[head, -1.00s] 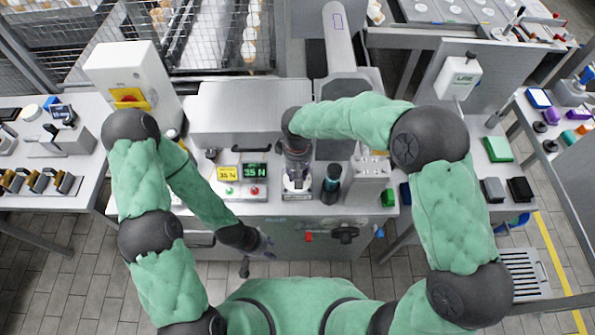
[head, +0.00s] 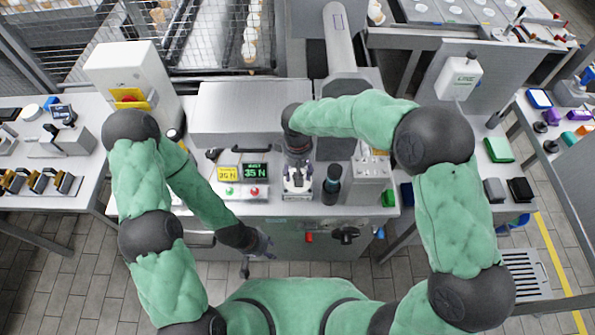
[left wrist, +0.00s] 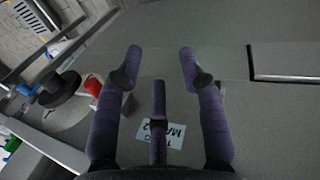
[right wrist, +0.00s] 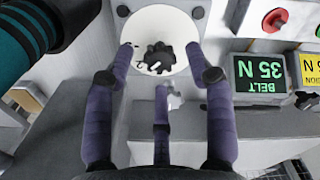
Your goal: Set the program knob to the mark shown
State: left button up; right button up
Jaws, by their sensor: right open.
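A dark lobed knob (right wrist: 160,58) sits on a round white dial (right wrist: 150,22) in the right wrist view. Small dark marks show by its lower edge, too small to read surely. My right gripper (right wrist: 160,58) is open, with its fingertips apart on either side of the dial; contact with the knob cannot be told. In the head view my right gripper (head: 298,182) hides the knob. A green-on-black display (right wrist: 259,78) reads BELT 35 N, and a yellow sign (head: 227,174) beside it reads 35 N. My left gripper (head: 262,246) is open and empty before the front panel.
A dark cylinder with a teal band (head: 331,184) stands right of the right gripper. Green and red buttons (head: 254,191) lie left of it. The front panel carries a red handle (head: 309,238) and a black round knob (head: 344,236). A paper label (left wrist: 160,132) faces the left gripper.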

notch_tip(320, 180, up, 11)
dwell(0.3)
jog(key=shift+f, duration=0.15)
dwell(0.4)
